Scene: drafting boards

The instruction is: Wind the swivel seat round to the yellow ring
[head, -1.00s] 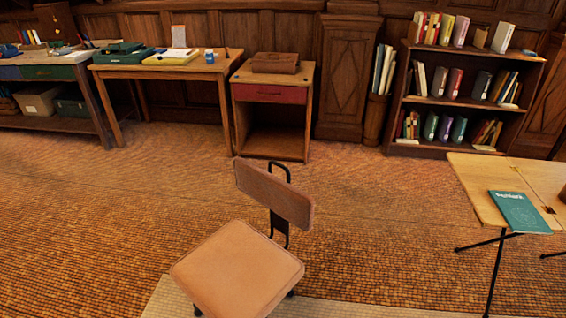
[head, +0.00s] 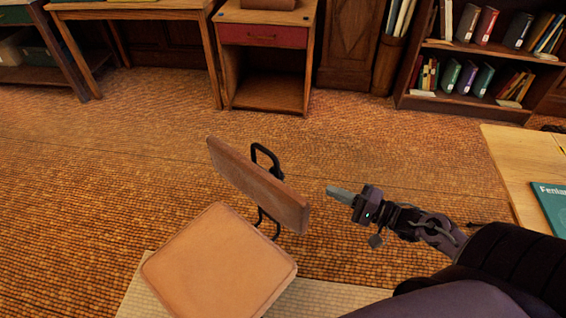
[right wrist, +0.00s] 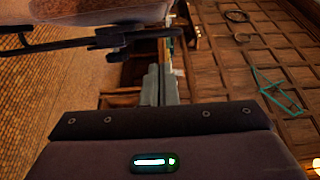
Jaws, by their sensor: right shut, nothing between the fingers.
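The swivel seat is a chair with a tan square seat pad (head: 220,262), and it stands low in the middle of the head view. Its tan backrest (head: 257,187) rises on a black bent bracket (head: 266,160) at the pad's far right side. My right gripper (head: 331,190) is shut and empty, just right of the backrest's right end, with a small gap in the picture. No yellow ring shows. My left gripper is out of view.
A pale mat (head: 150,300) lies under the chair. A light wooden table (head: 510,160) with a green book (head: 550,195) stands at right. A wooden cabinet (head: 262,62) and a bookshelf (head: 470,105) line the back wall. The floor behind the chair is clear.

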